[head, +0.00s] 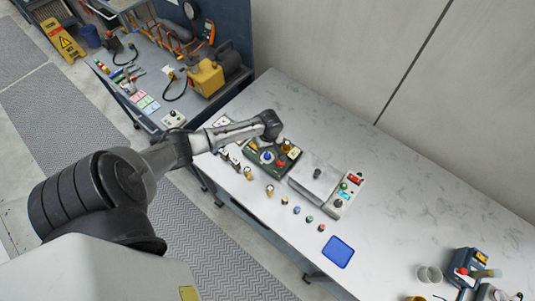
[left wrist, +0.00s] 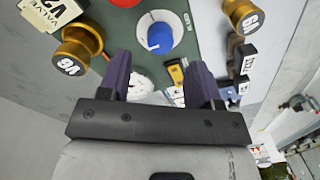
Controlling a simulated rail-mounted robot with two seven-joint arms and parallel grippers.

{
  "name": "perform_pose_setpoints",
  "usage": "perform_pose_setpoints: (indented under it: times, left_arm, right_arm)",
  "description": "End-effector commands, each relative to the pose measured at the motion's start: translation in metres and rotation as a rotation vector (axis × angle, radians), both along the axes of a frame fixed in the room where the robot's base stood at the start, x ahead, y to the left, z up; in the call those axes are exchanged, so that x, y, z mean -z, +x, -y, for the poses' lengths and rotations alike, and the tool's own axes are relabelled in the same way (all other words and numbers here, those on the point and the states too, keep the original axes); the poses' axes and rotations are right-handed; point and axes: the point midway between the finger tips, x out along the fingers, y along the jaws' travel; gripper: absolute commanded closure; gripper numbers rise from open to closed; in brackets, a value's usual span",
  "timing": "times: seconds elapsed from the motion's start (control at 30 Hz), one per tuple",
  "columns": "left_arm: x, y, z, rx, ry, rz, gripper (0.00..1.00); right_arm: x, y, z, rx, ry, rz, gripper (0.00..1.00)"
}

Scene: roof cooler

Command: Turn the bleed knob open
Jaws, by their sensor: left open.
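A green panel (head: 262,169) lies on the white bench and carries a blue knob (head: 267,156) and a red knob (head: 281,163). In the left wrist view the blue knob (left wrist: 159,37) sits on a round white dial, with a small label beside it that I cannot read for sure. Part of the red knob (left wrist: 125,2) shows at the top edge. My left gripper (head: 277,140) is over the panel's far side. Its two fingers (left wrist: 160,76) are apart, with nothing between them, and the blue knob lies beyond the tips. My right gripper is out of view.
Brass knobs (left wrist: 76,52) (left wrist: 242,15) with tags flank the blue knob. A grey plate (head: 317,174), a control box (head: 343,194), several small loose parts and a blue tray (head: 338,252) lie to the right. The bench's middle right is clear.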

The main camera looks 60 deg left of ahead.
Motion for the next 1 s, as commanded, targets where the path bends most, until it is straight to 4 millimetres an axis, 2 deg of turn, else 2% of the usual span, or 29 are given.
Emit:
perform_pose_setpoints:
  times: [0.1,0.3,0.5,0.8,1.0]
  left_arm:
    - [0.02,-0.001,0.0,-0.001,-0.001,-0.002,0.42]
    - [0.039,-0.001,0.0,0.0,0.0,0.0,0.42]
    - [0.047,-0.002,0.0,0.001,0.001,0.001,0.42]
    - [0.048,-0.002,0.0,0.001,0.001,0.001,0.42]
    - [0.048,-0.002,0.0,0.001,0.001,0.001,0.61]
  right_arm:
    - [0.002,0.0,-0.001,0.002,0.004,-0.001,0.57]
    - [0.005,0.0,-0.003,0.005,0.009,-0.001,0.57]
    - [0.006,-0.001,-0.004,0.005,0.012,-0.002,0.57]
    - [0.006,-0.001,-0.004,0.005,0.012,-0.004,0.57]
    - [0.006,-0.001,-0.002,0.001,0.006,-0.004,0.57]
